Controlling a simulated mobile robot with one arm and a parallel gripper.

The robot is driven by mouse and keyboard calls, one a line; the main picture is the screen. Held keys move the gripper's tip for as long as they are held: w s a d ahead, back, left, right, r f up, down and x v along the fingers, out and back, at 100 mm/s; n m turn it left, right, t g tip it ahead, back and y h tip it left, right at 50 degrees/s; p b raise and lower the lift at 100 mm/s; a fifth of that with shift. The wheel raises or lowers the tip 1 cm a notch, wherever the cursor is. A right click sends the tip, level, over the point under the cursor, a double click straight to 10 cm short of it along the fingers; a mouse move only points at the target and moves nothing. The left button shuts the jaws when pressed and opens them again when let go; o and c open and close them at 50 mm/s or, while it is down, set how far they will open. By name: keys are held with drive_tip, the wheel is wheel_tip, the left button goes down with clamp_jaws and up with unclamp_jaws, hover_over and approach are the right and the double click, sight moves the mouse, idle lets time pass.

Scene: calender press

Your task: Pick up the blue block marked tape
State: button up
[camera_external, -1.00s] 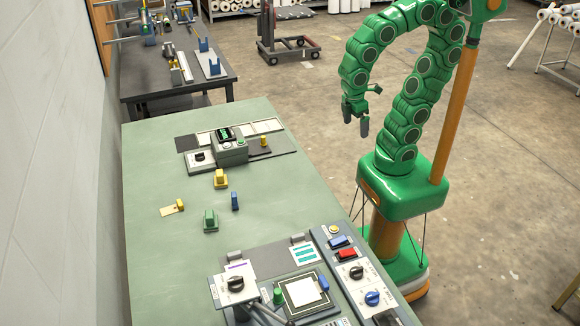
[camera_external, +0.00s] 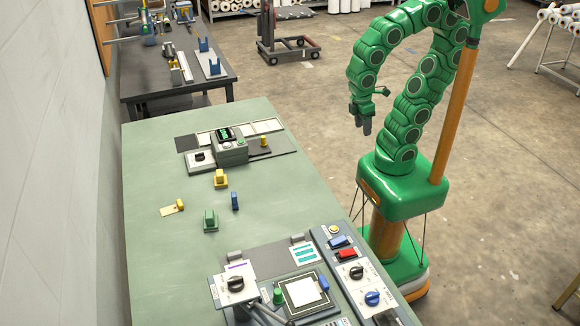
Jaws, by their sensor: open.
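A small upright blue block (camera_external: 235,201) stands on the green table, right of the green block (camera_external: 210,221) and below the yellow block (camera_external: 220,179). Any marking on it is too small to read. Another small blue piece (camera_external: 323,284) stands at the right edge of the square plate on the control panel. My gripper (camera_external: 363,122) hangs in the air beyond the table's right edge, pointing down, well away from the blue block. Its fingers are open with nothing between them.
A yellow piece with a tag (camera_external: 173,208) lies left of the blocks. A grey device with a display (camera_external: 229,147) stands at the table's far end. The control panel (camera_external: 350,270) with knobs and buttons fills the near right. The table's left side is clear.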

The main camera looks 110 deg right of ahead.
drive_tip(key=w+a+r+m+g+y, duration=0.15)
drive_tip(key=w+a, duration=0.25)
drive_tip(key=w, duration=0.4)
drive_tip(key=w+a+m+y, duration=0.2)
drive_tip(key=w+a+y, duration=0.15)
drive_tip(key=w, duration=0.35)
drive_tip(key=m+t+y, duration=0.2)
drive_tip(key=m+y, duration=0.5)
drive_tip(key=m, duration=0.3)
hover_over(233, 192)
drive_tip(key=s+a, duration=0.5)
drive_tip(key=s, duration=0.4)
wheel_tip(233, 192, down, 7)
drive_tip(key=w+d+f+m+t, duration=0.1)
drive_tip(key=w+d+f+m, duration=0.1)
drive_tip(key=d+f, duration=0.1)
drive_tip(key=w+d+f+m+t+y, duration=0.1)
drive_tip(key=w+d+f+m, duration=0.1)
drive_tip(key=w+d+f, duration=0.1)
drive_tip(key=w+d+f+m+t, duration=0.1)
drive_tip(key=w+d+f+m, duration=0.1)
drive_tip(key=d, duration=0.3)
drive_tip(key=shift+w+f, duration=0.6)
drive_tip(key=shift+f, duration=0.2)
drive_tip(key=shift+x, duration=3.9)
drive_tip(key=shift+r, duration=0.15)
drive_tip(key=shift+t, duration=0.25)
clamp_jaws()
